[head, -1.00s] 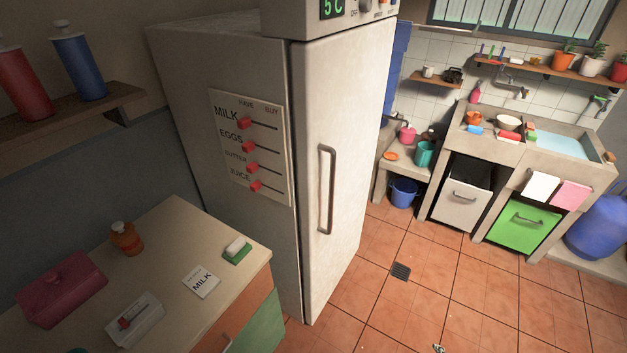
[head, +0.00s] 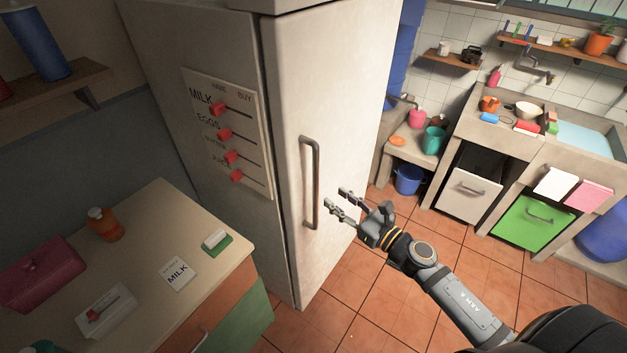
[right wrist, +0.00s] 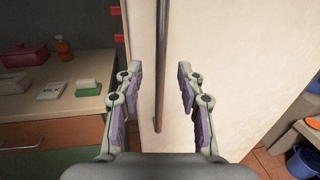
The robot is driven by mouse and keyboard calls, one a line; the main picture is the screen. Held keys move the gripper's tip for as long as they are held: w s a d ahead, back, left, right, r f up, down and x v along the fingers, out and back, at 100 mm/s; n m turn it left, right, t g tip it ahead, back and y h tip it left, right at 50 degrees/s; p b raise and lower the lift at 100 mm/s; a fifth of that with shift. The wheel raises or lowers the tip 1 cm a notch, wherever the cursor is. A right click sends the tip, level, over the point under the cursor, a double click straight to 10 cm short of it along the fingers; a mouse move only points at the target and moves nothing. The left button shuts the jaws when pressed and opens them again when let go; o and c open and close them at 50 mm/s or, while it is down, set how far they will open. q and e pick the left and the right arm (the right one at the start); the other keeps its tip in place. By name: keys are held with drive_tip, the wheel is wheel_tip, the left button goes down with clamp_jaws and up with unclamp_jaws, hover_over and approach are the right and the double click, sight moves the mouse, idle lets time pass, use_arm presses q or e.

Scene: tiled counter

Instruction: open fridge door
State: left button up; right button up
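The white fridge door (head: 342,100) is shut in the head view. Its vertical bar handle (head: 310,185) is on the door's left side. My right gripper (head: 334,200) is open and empty, just to the right of the handle's lower part. In the right wrist view the handle (right wrist: 162,70) runs down between the two open fingers of the gripper (right wrist: 156,85), apart from both and nearer the left one. How far the handle lies beyond the fingertips I cannot tell. My left gripper is not in view.
A cabinet (head: 130,260) stands left of the fridge, with a milk card (head: 178,273), an orange bottle (head: 104,224) and a pink box (head: 40,270) on it. A sink counter (head: 500,130) and a blue bucket (head: 408,180) are at the right. The tiled floor before the fridge is clear.

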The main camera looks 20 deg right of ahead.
sight(316, 183)
drive_tip(key=p+x, duration=0.2)
drive_tip(key=x, duration=0.2)
drive_tip(key=p+x, duration=0.1)
drive_tip(key=x, duration=0.4)
drive_tip(key=shift+w+f+p, duration=0.2)
drive_tip(key=shift+p, duration=0.2)
drive_tip(key=shift+s, duration=0.1)
drive_tip(key=shift+c, duration=0.4)
clamp_jaws()
